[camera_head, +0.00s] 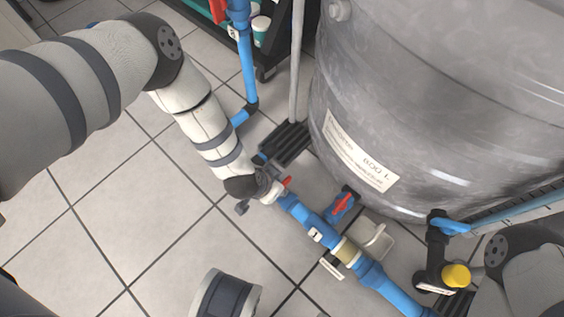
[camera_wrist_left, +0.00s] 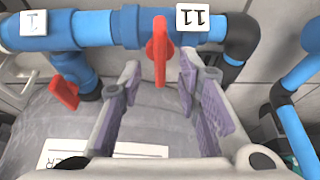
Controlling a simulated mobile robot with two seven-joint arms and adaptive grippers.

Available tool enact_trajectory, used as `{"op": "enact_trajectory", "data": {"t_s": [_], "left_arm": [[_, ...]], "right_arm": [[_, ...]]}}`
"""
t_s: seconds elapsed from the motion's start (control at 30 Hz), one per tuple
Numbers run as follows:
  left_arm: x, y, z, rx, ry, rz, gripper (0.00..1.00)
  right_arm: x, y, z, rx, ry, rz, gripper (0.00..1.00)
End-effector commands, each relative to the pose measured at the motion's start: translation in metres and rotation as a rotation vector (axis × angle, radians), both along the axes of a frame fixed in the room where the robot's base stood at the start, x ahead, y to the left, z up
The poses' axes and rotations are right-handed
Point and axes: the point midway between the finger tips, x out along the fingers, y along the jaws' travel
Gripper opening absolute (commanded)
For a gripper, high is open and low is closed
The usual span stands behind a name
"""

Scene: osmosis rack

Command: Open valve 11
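The valve 11 handle (camera_wrist_left: 159,48) is a red lever on a blue pipe, pointing toward my left gripper in the left wrist view. A white tag (camera_wrist_left: 200,18) reading 11 sits just right of it. The red handle (camera_head: 287,182) also shows in the head view, at the end of my left arm. My left gripper (camera_wrist_left: 159,72) is open, its two padded fingers either side of the lever's line. The lever's tip is about between the fingertips; I see no finger pressed on it. In the head view the left gripper (camera_head: 265,188) is small and partly hidden. My right gripper is not in view.
Another red handle (camera_wrist_left: 64,92), near tag 1 (camera_wrist_left: 33,23), is left of valve 11. A large grey tank (camera_head: 440,110) stands beside the blue pipe (camera_head: 390,290). A dark floor bracket (camera_head: 283,143) is close behind my left wrist. Open tiled floor lies at lower left.

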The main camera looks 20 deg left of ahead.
Motion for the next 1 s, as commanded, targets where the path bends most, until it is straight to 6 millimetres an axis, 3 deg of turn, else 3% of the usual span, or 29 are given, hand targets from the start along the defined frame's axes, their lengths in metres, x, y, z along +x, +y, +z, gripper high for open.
{"op": "enact_trajectory", "data": {"t_s": [0.03, 0.13, 0.47, 0.63, 1.0], "left_arm": [[0.002, -0.001, -0.015, -0.001, 0.006, 0.002, 0.31], [0.007, -0.003, -0.025, 0.0, 0.004, 0.001, 0.31], [0.011, -0.004, -0.028, -0.001, 0.001, 0.001, 0.31], [0.011, -0.004, -0.028, -0.001, 0.001, 0.001, 0.0], [0.011, -0.005, -0.028, 0.0, 0.001, 0.025, 0.0]], "right_arm": [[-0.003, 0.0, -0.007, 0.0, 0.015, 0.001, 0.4], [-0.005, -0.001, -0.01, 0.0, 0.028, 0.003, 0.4], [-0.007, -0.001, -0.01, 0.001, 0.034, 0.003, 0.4], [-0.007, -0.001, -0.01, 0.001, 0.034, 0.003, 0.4], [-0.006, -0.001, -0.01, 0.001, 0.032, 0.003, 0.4]]}}
